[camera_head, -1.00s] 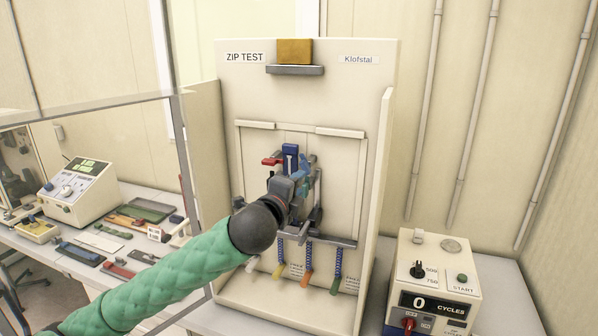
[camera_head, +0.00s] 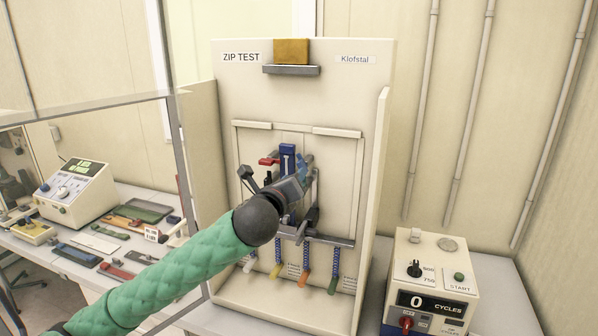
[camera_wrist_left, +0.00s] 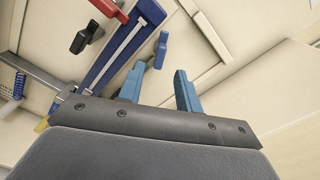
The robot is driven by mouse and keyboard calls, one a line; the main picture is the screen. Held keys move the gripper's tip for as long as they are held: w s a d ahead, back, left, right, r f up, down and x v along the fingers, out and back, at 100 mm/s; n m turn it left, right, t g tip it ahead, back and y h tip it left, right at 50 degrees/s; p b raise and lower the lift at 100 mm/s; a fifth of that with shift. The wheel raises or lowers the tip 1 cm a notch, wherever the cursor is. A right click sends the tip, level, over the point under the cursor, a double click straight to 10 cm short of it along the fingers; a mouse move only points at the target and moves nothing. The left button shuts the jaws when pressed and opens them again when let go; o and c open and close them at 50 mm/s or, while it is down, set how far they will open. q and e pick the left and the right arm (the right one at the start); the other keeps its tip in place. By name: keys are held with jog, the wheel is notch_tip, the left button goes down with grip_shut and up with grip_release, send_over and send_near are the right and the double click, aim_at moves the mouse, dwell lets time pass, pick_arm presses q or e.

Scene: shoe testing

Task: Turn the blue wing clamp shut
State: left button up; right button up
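The blue wing clamp (camera_wrist_left: 161,50) shows in the left wrist view as a small blue wing beside the tall blue block (camera_wrist_left: 120,42), which has a pale rod on it. My left gripper (camera_wrist_left: 160,72) is open, with its two blue fingers apart. The wing lies in line with the gap between the fingertips, and I cannot tell whether they touch it. In the head view my left gripper (camera_head: 306,164) is at the zip test panel, to the right of the blue block (camera_head: 287,157). The gripper and wrist hide most of the clamp there. My right gripper is not in view.
A red wing (camera_head: 268,161) sits left of the blue block. A grey bar (camera_head: 325,239) with hanging springs and coloured tabs lies below. The cycle counter box (camera_head: 432,300) stands at right. A glass screen frame (camera_head: 184,160) is at left, close to my arm.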

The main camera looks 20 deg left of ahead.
aim_at(301, 164)
pick_arm(q)
jog(key=shift+w+d, duration=0.1)
jog(key=shift+w, duration=2.65)
grip_shut()
